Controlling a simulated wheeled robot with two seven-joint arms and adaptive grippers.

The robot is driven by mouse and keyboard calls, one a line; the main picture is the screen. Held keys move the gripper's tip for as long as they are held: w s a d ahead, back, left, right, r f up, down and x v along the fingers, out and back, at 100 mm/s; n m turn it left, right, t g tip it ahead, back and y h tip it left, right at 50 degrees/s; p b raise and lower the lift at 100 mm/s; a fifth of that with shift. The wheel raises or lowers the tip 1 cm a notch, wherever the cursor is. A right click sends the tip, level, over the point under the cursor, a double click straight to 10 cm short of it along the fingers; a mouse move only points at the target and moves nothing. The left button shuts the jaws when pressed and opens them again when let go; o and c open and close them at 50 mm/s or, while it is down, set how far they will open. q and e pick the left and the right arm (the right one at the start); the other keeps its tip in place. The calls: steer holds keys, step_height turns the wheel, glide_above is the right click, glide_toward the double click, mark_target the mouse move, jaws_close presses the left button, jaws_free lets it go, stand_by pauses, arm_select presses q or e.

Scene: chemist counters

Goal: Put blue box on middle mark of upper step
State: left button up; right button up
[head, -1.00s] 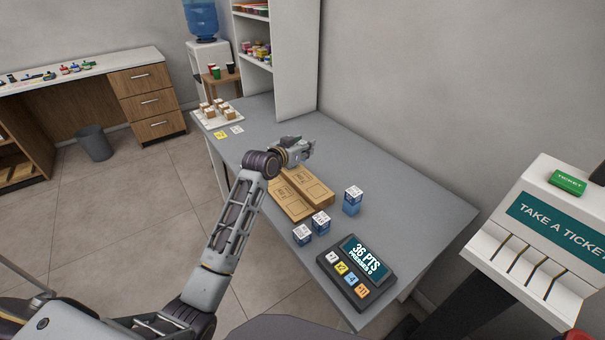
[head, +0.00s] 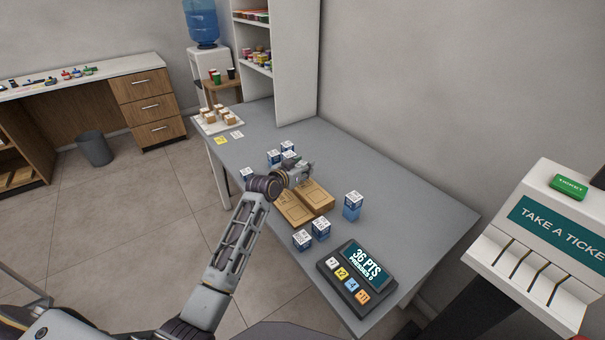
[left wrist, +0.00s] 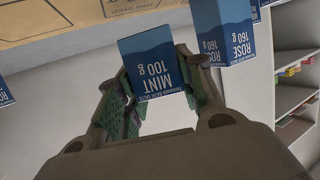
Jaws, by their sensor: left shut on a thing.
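The block's edge also shows at the top of the left wrist view (left wrist: 60,22). My right gripper is not in view.
Blue boxes (head: 273,158) stand behind the block, one (head: 247,175) to its left, and others (head: 353,205) (head: 321,229) (head: 302,240) right and in front. A ROSE 160 g box (left wrist: 222,35) is close beside the held box. A points console (head: 357,278) stands at the front.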

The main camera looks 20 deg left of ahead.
arm_select(q)
step_height(320, 180, down, 2)
steer(key=shift+f, duration=0.4)
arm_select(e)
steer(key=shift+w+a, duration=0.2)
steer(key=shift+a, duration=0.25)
arm_select(q)
steer(key=shift+f, duration=0.15)
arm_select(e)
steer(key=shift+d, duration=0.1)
arm_select(q)
steer(key=o, duration=1)
steer(key=shift+o, duration=0.3)
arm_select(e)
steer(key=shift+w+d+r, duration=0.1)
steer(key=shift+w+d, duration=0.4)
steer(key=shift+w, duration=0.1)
